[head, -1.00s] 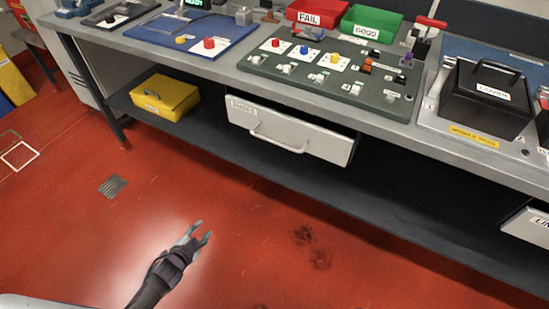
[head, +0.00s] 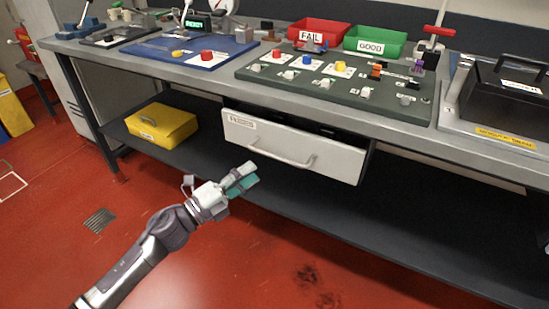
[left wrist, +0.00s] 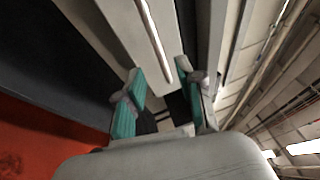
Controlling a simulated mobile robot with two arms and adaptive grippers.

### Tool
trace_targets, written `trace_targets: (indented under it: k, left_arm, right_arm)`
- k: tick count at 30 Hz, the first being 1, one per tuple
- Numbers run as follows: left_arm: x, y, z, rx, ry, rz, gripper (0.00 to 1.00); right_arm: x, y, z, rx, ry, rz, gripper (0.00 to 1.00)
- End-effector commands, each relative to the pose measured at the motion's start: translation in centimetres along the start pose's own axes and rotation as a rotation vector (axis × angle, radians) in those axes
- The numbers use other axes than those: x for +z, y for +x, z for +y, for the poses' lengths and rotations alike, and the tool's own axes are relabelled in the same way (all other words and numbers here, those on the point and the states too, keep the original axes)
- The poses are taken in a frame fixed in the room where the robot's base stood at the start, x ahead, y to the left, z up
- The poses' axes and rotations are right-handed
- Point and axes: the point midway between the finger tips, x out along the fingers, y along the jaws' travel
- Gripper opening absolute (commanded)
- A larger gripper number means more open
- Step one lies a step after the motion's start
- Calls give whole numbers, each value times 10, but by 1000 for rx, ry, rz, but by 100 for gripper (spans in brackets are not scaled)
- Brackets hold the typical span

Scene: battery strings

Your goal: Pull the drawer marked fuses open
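The white drawer (head: 290,150) hangs under the workbench, with a small label (head: 242,122) at its upper left that is too small to read surely. A bar handle (head: 281,153) runs across its front. A dark gap shows above the drawer front. My left gripper (head: 247,178) is in front of the drawer, below and left of the handle, apart from it. In the left wrist view, its two teal-padded fingers (left wrist: 160,98) are spread with nothing between them; the pale handle bar (left wrist: 153,40) lies beyond the fingertips. My right gripper is not in view.
A yellow box (head: 162,127) stands on the dark lower shelf (head: 330,215), left of the drawer. The bench top (head: 215,80) holds a green board (head: 330,88), a red FAIL bin (head: 318,33) and a green GOOD bin (head: 375,43). Red floor in front is clear.

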Motion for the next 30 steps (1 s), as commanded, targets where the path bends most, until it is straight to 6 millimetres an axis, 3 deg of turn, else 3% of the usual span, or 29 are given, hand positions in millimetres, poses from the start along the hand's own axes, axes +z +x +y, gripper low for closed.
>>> trace_targets:
  k: [6, 12, 25, 30]
  left_arm:
    - [1, 48, 0, -3, 0, -1, 37]
    - [1, 75, 1, 0, -2, -2, 37]
    - [0, 85, 1, 1, -2, -2, 37]
    - [0, 85, 1, 1, -2, -2, 11]
  right_arm:
    - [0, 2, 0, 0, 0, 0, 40]
    - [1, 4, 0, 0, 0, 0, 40]
    - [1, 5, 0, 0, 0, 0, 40]
    - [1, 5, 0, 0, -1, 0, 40]
